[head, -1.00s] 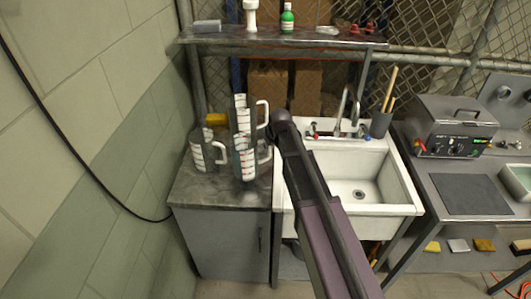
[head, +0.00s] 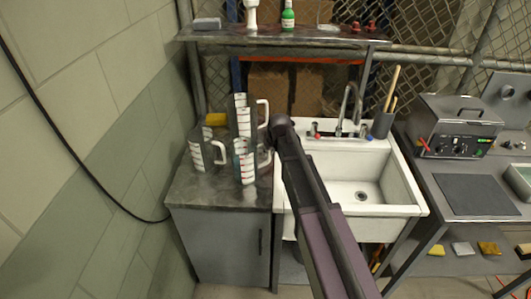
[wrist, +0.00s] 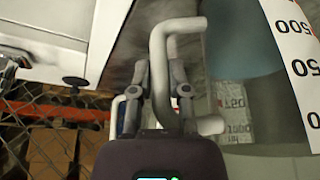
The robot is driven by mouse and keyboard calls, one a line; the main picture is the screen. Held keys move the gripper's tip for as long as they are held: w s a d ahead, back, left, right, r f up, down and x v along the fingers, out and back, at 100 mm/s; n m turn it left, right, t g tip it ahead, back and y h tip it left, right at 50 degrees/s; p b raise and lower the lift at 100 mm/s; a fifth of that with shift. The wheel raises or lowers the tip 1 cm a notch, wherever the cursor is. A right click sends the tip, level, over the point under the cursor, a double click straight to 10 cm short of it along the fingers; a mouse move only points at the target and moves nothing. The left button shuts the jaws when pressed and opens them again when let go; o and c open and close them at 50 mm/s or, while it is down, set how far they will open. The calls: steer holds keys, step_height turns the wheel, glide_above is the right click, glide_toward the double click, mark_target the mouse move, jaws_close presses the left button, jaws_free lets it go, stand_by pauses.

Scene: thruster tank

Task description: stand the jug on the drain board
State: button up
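Three grey measuring jugs with white scales and handles stand together: a tall jug (head: 243,118) at the back, a smaller jug (head: 246,166) in front and another jug (head: 203,151) at the left. In the wrist view, a white handle (wrist: 159,75) runs between the fingers of my gripper (wrist: 158,60), which are drawn in close on both sides. The handle looks like the tall jug's. In the head view, my wrist hides the fingers. The tall jug looks upright; the front jug hides its base. I cannot tell which surface is the drain board.
The jugs stand at a grey worktop (head: 190,195) left of the white sink (head: 395,200). A tap (head: 350,110) and a cup (head: 381,124) holding sticks are behind the basin. A yellow block (head: 215,119) lies behind the jugs. A shelf (head: 280,36) runs above.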

steer(key=o, duration=0.4)
steer(key=shift+s+r, duration=0.1)
steer(key=shift+r, duration=0.1)
steer(key=p+v, duration=1.1)
steer(key=shift+s+r, duration=0.15)
steer(key=shift+r, duration=0.15)
stand_by(0.3)
steer(key=shift+d, duration=0.1)
stand_by(0.5)
steer(key=s+d+m+g, duration=0.1)
steer(key=s+d+m, duration=0.1)
steer(key=s+d, duration=0.3)
steer(key=s+d+f+m+g+h, duration=0.1)
steer(key=s+d, duration=0.4)
steer(key=s, duration=0.5)
steer(key=s+d+m+g+h, duration=0.1)
steer(key=s+d+m+g, duration=0.1)
steer(key=s+d, duration=0.3)
steer(key=shift+s+d+f+m, duration=0.15)
steer(key=shift+s+m, duration=0.2)
steer(key=shift+s, duration=0.35)
steer(key=shift+s+f+m, duration=0.1)
steer(key=shift+s+m, duration=0.25)
steer(key=shift+s, duration=0.4)
